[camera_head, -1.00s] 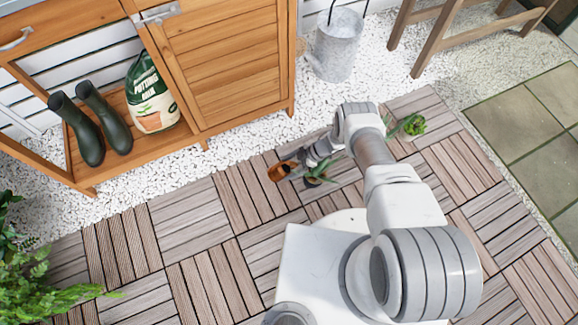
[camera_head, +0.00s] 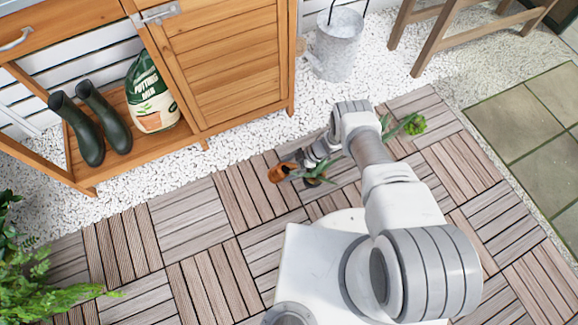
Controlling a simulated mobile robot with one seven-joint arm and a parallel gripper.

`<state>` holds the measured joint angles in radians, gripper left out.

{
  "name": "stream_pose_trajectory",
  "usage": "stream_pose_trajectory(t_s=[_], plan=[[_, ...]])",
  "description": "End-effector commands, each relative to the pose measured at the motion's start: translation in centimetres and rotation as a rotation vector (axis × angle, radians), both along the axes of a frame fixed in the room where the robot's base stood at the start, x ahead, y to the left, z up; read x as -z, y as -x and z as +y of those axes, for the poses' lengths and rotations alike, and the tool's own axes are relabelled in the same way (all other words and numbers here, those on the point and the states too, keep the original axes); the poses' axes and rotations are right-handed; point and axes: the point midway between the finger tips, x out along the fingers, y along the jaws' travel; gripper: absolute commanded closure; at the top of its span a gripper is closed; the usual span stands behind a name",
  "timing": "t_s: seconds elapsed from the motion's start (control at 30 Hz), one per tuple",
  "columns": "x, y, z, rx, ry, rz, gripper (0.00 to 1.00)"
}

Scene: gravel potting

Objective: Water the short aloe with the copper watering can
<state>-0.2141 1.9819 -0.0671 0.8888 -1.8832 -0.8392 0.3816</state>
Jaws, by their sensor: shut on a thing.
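The copper watering can (camera_head: 280,173) shows as a small copper-brown shape just above the decking. My gripper (camera_head: 299,159) is at its right side, small in view, and is shut on the can. A small aloe (camera_head: 317,172) with green pointed leaves stands just right of the can, below my wrist. The can's spout and handle are too small to make out, and I cannot tell whether water is flowing. Another green plant (camera_head: 412,125) stands further right, partly behind my arm.
A wooden cabinet (camera_head: 235,75) stands behind, with dark green boots (camera_head: 103,117) and a potting mix bag (camera_head: 152,98) on its lower shelf. A galvanised bucket (camera_head: 338,45) stands on the white gravel. A fern (camera_head: 50,285) is at lower left.

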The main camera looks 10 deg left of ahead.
Motion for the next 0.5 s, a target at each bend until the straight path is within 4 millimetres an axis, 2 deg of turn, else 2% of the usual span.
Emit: stream_pose_trajectory(t_s=[0.03, 0.5], plan=[[0.7, 1.0, 0.2, -0.007, 0.045, 0.002, 1.00], [3.0, 0.8, 1.4, -0.007, 0.419, -0.121, 1.00]])
